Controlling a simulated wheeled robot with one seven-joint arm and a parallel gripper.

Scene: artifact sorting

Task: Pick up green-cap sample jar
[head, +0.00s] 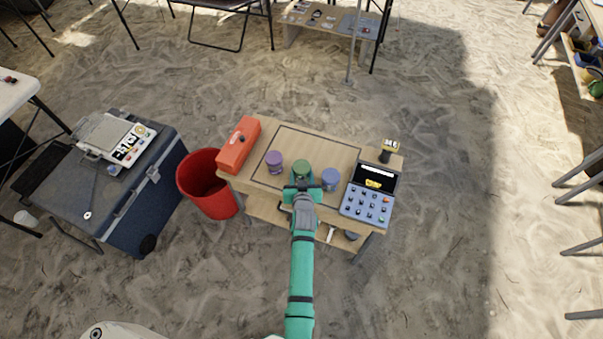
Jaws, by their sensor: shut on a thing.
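The green-cap sample jar (302,168) stands in the middle of the small wooden table, between a purple-cap jar (274,162) on its left and a blue-cap jar (331,179) on its right. My gripper (301,181) reaches in from the near side and is shut on the green-cap jar. The gripper body hides the jar's lower part, so I cannot tell whether its base touches the table.
On the wooden table (330,152), an orange toolbox (239,145) is at left and a keypad device (370,195) at right. A red bin (207,184) stands left of the table. A blue-grey case (150,190) carries a scale (115,138).

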